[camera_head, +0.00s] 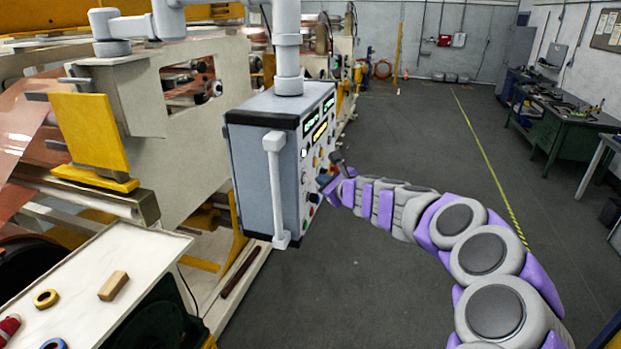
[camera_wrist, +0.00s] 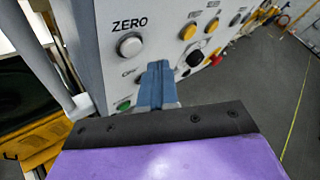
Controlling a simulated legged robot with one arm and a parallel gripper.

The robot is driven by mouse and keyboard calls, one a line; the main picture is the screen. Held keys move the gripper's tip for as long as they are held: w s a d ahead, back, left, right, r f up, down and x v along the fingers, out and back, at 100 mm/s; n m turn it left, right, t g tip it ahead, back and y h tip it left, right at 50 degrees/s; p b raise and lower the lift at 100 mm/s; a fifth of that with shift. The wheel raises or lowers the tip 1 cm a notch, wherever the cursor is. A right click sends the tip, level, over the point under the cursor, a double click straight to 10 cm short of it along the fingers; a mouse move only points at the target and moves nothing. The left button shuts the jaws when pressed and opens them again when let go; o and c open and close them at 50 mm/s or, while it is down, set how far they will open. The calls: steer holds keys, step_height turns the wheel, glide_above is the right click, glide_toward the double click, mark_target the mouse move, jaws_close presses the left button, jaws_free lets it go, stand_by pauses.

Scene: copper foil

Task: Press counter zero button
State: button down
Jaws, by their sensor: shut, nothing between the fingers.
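The counter zero button is a round white button (camera_wrist: 130,46) under the label "ZERO" on the grey control panel, in the wrist view. The control box (camera_head: 262,170) hangs from a grey post in the head view, its button face turned to the right and seen at a steep slant. My gripper (camera_wrist: 158,72) is shut, with its blue-grey fingers together and nothing between them. In the wrist view its tips lie below and to the right of the white button, in front of the panel. In the head view my gripper (camera_head: 328,180) is close to the panel's lower part. Contact cannot be told.
A green button (camera_wrist: 124,105) and several yellow, black and red controls are near the fingers on the panel. A white handle (camera_head: 275,190) stands out from the box's side. A tray table (camera_head: 75,285) is at lower left. The grey floor (camera_head: 400,290) is clear.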

steer(key=shift+w+a, duration=0.1)
steer(key=shift+a, duration=0.45)
stand_by(0.4)
steer(key=shift+s+d, duration=0.1)
steer(key=shift+s, duration=0.2)
stand_by(0.8)
steer(key=d, duration=0.1)
steer(key=s+d+p, duration=0.1)
steer(key=d, duration=0.1)
steer(key=s+d, duration=0.1)
steer(key=d, duration=0.1)
stand_by(0.5)
steer(key=shift+a, duration=0.15)
stand_by(0.7)
